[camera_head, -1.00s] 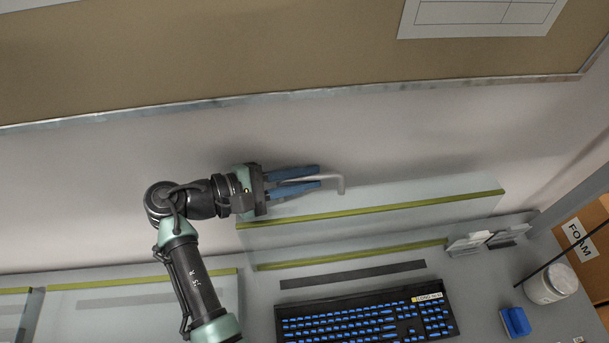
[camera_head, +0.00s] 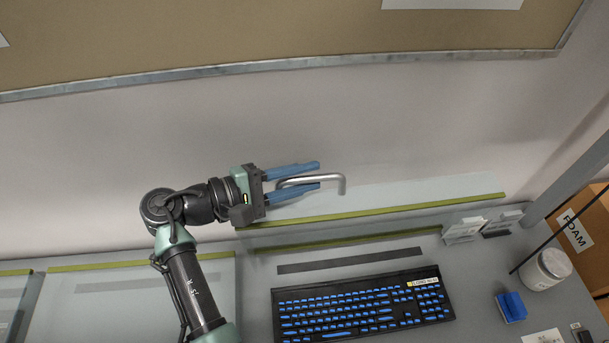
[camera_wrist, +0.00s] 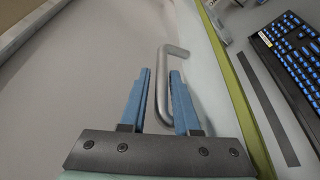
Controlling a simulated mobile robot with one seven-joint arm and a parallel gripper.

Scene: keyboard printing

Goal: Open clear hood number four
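The clear hood (camera_head: 420,192) behind the keyboard has a yellow-green edge strip (camera_head: 370,211) and looks raised toward the wall. A bent metal handle (camera_head: 343,185) is on it. My gripper (camera_head: 320,174) has two blue fingers pointing right at the handle. The fingers are apart, and part of the handle lies between them. In the wrist view, my gripper (camera_wrist: 160,75) straddles part of the handle (camera_wrist: 178,92), which is close to the right finger; I cannot tell if they touch. No number shows on the hood.
A black keyboard with blue keys (camera_head: 360,305) lies in front of the hood. Other clear hoods (camera_head: 110,290) stand at the lower left. A white jar (camera_head: 546,269), a blue block (camera_head: 511,306) and a FOAM box (camera_head: 580,230) are at the right. A corkboard (camera_head: 250,40) hangs above.

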